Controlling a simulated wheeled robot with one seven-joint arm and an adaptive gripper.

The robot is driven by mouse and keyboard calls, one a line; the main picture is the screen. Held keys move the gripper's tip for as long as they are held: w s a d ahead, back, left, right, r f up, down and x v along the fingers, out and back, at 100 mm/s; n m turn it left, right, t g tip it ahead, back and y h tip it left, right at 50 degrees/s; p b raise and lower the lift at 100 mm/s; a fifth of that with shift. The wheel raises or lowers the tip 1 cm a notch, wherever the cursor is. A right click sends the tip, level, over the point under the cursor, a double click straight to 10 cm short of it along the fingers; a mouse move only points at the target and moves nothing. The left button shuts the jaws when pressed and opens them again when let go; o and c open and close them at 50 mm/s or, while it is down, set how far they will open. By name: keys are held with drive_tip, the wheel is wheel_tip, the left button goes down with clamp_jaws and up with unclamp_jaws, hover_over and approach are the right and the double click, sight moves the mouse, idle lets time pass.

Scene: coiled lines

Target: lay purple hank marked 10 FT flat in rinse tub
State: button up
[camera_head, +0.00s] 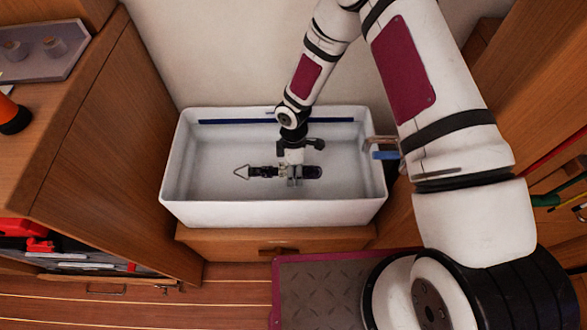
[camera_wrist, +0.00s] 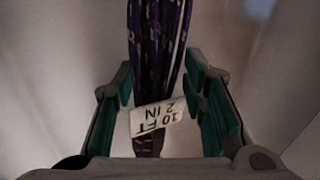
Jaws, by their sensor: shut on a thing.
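The white rinse tub (camera_head: 270,214) stands in the middle of the head view. My gripper (camera_head: 294,178) is down inside it, shut on the purple hank. In the wrist view the hank (camera_wrist: 155,45) runs between the green-lined fingers of my gripper (camera_wrist: 160,88). Its white tag (camera_wrist: 157,118) reads 10 FT 2 IN, upside down. In the head view the hank (camera_head: 313,172) shows dark, lying crosswise, with a metal triangular ring (camera_head: 241,172) at the left end. I cannot tell whether the hank touches the tub floor.
The tub's walls rise around my gripper, with a blue stripe (camera_head: 235,122) along the back wall. The tub sits on a wooden drawer unit (camera_head: 225,243). A wooden cabinet (camera_head: 105,155) stands left. Blue and brown pieces (camera_head: 384,155) show by the right rim.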

drive_tip(key=shift+f, duration=0.3)
drive_tip(key=o, duration=1.3)
drive_tip(key=shift+r, duration=0.15)
drive_tip(key=r, duration=0.4)
drive_tip(key=w+r, duration=0.1)
drive_tip(key=r, duration=0.6)
drive_tip(key=shift+w+r, duration=0.3)
drive_tip(key=shift+w, duration=0.1)
drive_tip(key=shift+d+r, duration=0.1)
